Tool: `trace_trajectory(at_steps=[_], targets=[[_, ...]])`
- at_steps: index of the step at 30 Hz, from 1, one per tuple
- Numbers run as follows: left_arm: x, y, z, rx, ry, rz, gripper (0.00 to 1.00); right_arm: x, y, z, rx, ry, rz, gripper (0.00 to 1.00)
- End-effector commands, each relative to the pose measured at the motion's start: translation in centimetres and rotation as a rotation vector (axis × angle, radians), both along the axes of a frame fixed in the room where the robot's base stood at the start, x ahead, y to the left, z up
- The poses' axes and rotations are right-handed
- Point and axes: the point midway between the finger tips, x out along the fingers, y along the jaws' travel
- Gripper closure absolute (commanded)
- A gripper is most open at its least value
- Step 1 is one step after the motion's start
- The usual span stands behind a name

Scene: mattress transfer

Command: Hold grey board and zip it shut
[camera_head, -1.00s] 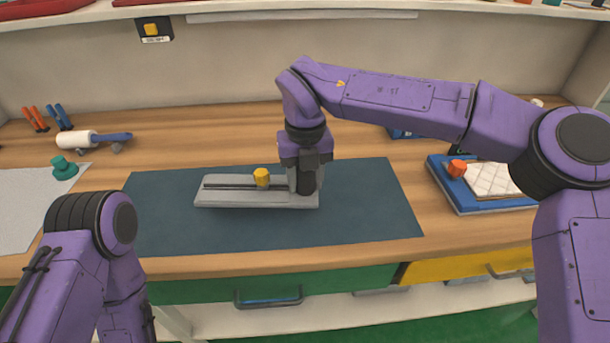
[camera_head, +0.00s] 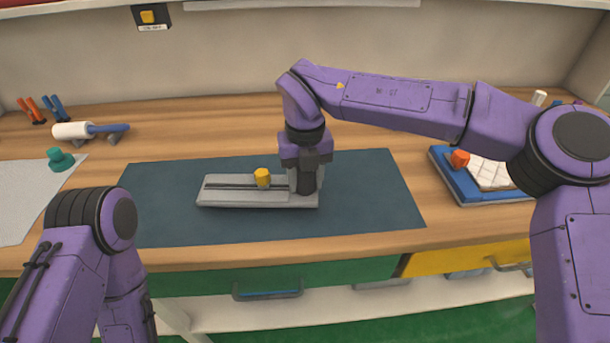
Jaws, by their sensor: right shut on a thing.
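The grey board (camera_head: 240,200) lies flat on a dark blue mat (camera_head: 370,205) on the workbench. A dark slot or track runs along its top. A yellow knob (camera_head: 262,178) stands on that track, a little right of the board's middle. My right gripper (camera_head: 305,183) points down at the board's right end and is shut there, to the right of the yellow knob and apart from it. The arm partly hides that end. My left arm stands at the lower left; its gripper is out of the picture.
A blue tray (camera_head: 462,187) with a white quilted pad (camera_head: 490,174) and an orange knob (camera_head: 459,158) is at right. A white roller (camera_head: 73,131), a teal knob (camera_head: 60,159) and a light grey sheet (camera_head: 25,195) are at left. The mat around the board is clear.

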Motion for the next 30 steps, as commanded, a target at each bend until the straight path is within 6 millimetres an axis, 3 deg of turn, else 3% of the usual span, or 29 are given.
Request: trace_trajectory(at_steps=[30], targets=[[0.0, 0.0, -1.6, 0.000, 0.000, 0.000, 0.57, 0.0, 0.0, -2.6, 0.001, -0.002, 0.000, 1.00]])
